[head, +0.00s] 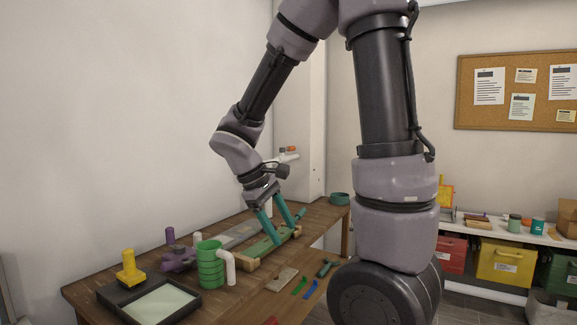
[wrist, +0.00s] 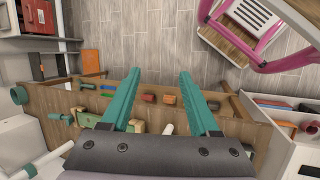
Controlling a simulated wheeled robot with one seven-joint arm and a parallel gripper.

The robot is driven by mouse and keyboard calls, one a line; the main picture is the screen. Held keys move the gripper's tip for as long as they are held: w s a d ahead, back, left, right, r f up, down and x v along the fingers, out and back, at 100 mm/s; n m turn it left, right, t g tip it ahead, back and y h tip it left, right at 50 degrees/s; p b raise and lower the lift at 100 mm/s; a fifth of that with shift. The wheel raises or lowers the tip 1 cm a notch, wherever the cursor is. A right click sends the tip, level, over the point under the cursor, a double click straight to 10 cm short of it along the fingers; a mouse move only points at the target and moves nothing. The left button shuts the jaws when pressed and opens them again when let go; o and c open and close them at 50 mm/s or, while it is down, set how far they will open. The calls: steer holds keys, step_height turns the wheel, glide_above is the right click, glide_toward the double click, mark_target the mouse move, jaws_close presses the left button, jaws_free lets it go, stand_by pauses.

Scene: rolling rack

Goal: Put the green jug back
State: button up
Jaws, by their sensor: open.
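The green jug (head: 209,268) stands upright on the wooden workbench (head: 95,289) in the head view. It is ribbed, with a pale curved handle on its right. My gripper (head: 286,236) is open, with two teal fingers pointing down. It is farther along the bench, to the right of the jug and apart from it, over a green piece with light wood blocks. In the wrist view my gripper (wrist: 160,75) has nothing between its fingers. I cannot pick out the jug with certainty in the wrist view.
A black-framed tray (head: 153,302), a yellow stamp-like piece (head: 129,268) and a purple knobbed piece (head: 178,258) stand left of the jug. Small coloured pieces lie along the bench's front edge. A pink-framed chair (wrist: 262,30) stands on the floor. Shelf bins (head: 500,263) are at right.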

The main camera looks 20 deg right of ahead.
steer(key=s+r+m+t+y, duration=0.3)
steer(key=r+m, duration=0.2)
steer(key=r, duration=0.2)
steer(key=s+r+m+t+y, duration=0.3)
steer(key=r+m+t+y, duration=0.1)
steer(key=r, duration=0.4)
steer(key=shift+a+r+m+t, duration=0.2)
steer(key=shift+a+m+t, duration=0.1)
steer(key=shift+m, duration=0.2)
